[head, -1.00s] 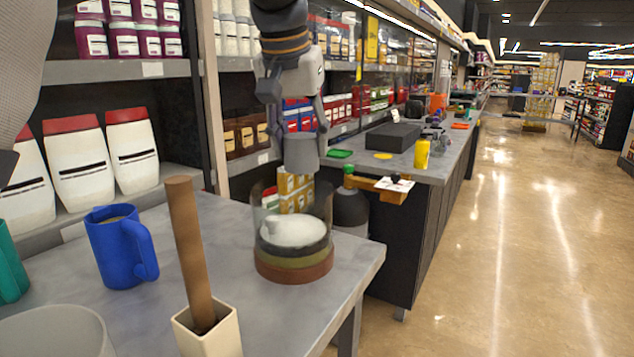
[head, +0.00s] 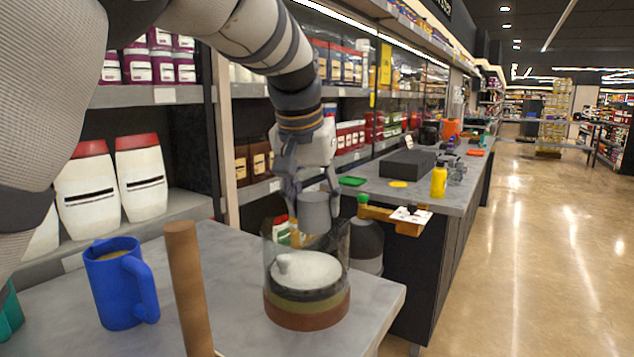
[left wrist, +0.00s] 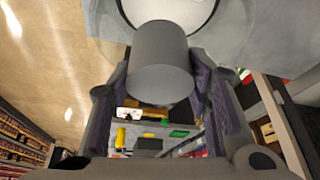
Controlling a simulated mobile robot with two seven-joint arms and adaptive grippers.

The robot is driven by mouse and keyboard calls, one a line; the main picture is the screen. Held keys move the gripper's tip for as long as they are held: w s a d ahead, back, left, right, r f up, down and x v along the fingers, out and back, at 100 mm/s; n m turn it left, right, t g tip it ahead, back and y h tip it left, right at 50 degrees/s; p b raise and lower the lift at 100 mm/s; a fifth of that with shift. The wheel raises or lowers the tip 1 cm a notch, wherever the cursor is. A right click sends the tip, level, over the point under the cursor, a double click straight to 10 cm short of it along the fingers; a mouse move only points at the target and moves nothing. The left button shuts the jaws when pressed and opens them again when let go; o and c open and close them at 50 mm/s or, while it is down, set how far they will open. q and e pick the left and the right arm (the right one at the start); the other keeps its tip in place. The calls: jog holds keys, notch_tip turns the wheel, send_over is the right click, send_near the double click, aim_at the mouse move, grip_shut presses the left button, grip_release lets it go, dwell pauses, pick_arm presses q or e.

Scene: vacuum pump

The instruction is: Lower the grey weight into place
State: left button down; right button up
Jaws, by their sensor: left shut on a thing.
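The grey weight (head: 315,213) is a plain upright cylinder held by my left gripper (head: 312,192). It is over the clear cylinder (head: 336,245), its lower end about level with the rim; I cannot tell if it is inside. A white disc with a small knob (head: 307,268) sits within the clear cylinder, above dark, olive and brown bands, below the weight with a gap. In the left wrist view, the weight (left wrist: 160,65) is between the two fingers of my left gripper (left wrist: 160,100), and part of the white disc (left wrist: 185,8) shows beyond it. My right gripper is not in view.
A blue mug (head: 118,285) and a brown rod (head: 188,285) stand left of the clear cylinder on the grey table (head: 235,262). Shelves with white containers (head: 141,178) stand behind. A second counter (head: 455,195) with a yellow bottle (head: 439,182) lies beyond. Open floor is at right.

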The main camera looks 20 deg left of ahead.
pick_arm(q)
jog(key=shift+f, duration=3.15)
jog(key=shift+f, duration=0.45)
jog(key=c, duration=0.8)
grip_release()
jog(key=shift+o, duration=0.2)
jog(key=shift+r, duration=6.55)
